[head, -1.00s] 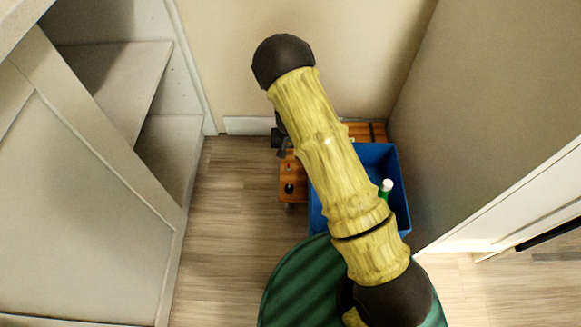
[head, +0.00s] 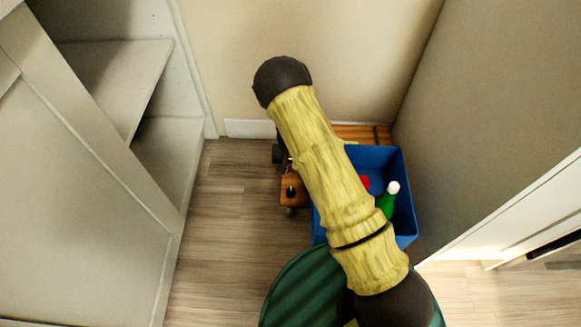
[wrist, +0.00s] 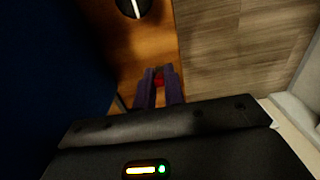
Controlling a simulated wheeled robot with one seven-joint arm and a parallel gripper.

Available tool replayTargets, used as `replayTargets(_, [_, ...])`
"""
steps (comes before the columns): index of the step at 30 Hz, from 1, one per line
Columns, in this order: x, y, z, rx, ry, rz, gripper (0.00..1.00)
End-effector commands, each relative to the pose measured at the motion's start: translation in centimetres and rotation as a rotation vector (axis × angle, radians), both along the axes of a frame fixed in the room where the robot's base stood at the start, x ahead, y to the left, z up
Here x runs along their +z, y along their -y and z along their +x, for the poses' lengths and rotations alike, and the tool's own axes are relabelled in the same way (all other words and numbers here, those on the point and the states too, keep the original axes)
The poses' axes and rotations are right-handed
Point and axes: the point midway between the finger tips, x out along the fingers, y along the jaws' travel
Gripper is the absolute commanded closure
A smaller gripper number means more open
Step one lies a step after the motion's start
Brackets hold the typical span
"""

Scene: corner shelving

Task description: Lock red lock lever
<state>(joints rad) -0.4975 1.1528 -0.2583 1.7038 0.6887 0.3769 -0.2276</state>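The red lock lever (wrist: 159,79) shows as a small red piece between the fingertips of my gripper (wrist: 158,72) in the wrist view, low beside a wooden cart (wrist: 152,45). The two purple fingers stand on either side of it with a narrow gap. I cannot tell whether they press on it. In the head view my arm hides most of the gripper. The wooden cart (head: 357,132) stands on the floor against the back wall.
A blue bin (head: 403,165) sits on the cart with a green bottle (head: 386,202) and a red item (head: 364,183) inside. A grey panel (head: 480,110) stands close on the right. White shelving (head: 105,80) is at the left, with open floor (head: 225,220) between.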

Motion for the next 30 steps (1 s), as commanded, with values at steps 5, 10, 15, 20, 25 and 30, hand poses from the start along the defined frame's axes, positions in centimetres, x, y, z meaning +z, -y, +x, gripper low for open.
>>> replayTargets(5, [0.01, 0.05, -0.07, 0.000, 0.002, -0.001, 1.00])
replayTargets(10, [0.02, 0.06, -0.29, -0.001, 0.028, -0.002, 1.00])
replayTargets(15, [-0.06, 0.07, -0.60, -0.001, 0.085, -0.004, 1.00])
replayTargets(20, [-0.28, 0.09, -0.83, -0.002, 0.138, -0.007, 1.00])
replayTargets(25, [-0.35, 0.02, -0.86, 0.000, 0.165, -0.007, 1.00])
replayTargets(30, [-0.38, 0.01, -0.85, 0.000, 0.166, -0.007, 1.00])
